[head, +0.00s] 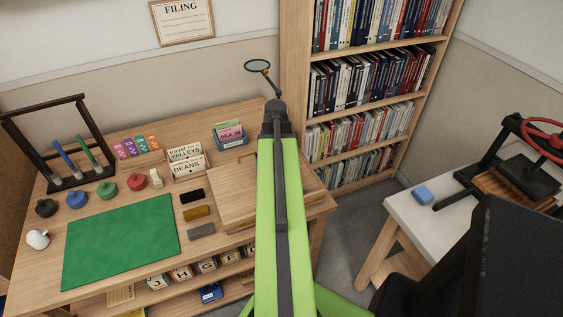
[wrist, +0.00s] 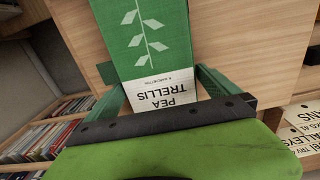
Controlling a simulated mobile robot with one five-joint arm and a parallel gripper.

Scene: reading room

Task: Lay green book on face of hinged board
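The green book (wrist: 152,50) has a white leaf stem and a white band reading "PEA TRELLIS", upside down in the wrist view. My gripper (wrist: 158,78) has a finger against each side edge of the book and is shut on it. The hinged board (head: 226,199) is a pale wooden panel at the right of the table, partly behind my arm. A bare wooden surface (wrist: 238,45), apparently this board, lies beyond the book in the wrist view. I cannot tell whether the book touches it. My arm hides the book and gripper in the head view.
A green mat (head: 122,242) covers the table's left front. Dark, brown and grey blocks (head: 197,212) lie left of the board. Card holders (head: 187,164) stand behind. A bookcase (head: 295,70) rises at the back; a white side table (head: 430,215) with a press stands right.

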